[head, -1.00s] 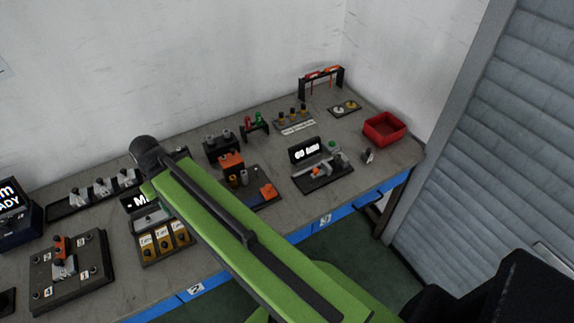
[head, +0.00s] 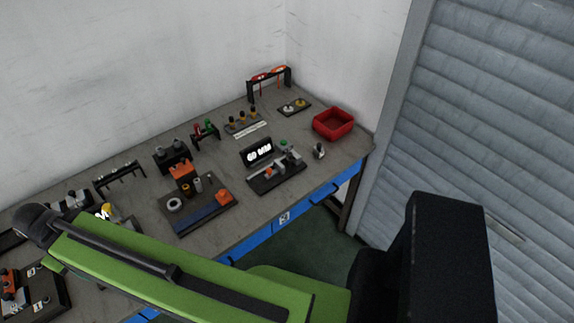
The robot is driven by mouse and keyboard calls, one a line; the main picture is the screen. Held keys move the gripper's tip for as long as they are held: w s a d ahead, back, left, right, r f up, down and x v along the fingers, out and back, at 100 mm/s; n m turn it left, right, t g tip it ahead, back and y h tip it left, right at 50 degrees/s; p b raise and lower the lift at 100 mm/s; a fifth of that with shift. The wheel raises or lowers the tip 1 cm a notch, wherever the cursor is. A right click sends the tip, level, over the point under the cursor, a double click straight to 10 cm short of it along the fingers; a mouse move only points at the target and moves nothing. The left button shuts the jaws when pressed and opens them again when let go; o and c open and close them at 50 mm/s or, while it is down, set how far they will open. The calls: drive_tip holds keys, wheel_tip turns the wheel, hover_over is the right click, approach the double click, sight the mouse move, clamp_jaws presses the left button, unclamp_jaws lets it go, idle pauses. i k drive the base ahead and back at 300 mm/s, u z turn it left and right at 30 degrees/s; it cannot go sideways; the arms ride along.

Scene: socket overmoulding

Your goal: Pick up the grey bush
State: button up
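A small grey upright cylinder, which looks like the grey bush (head: 198,185), stands on a dark fixture plate (head: 205,221) in the middle of the bench. A brown-orange cylinder (head: 186,190) stands just left of it, and a pale ring (head: 174,204) lies at the plate's left. My green arm crosses the lower left of the view, its dark rounded joint at the far left. My gripper is not visible, so its opening and anything in it cannot be seen.
An orange block (head: 181,171) stands behind the cylinders. Right of the plate are a fixture with a lit display (head: 258,153), a small grey part (head: 319,151) and a red bin (head: 333,123). A black holder (head: 172,155) stands behind. The bench front edge between fixtures is bare.

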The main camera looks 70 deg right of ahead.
sight(289, 159)
drive_tip(key=k, duration=1)
drive_tip(key=z, duration=0.55)
drive_tip(key=i, duration=1)
drive_tip(key=u, duration=0.1)
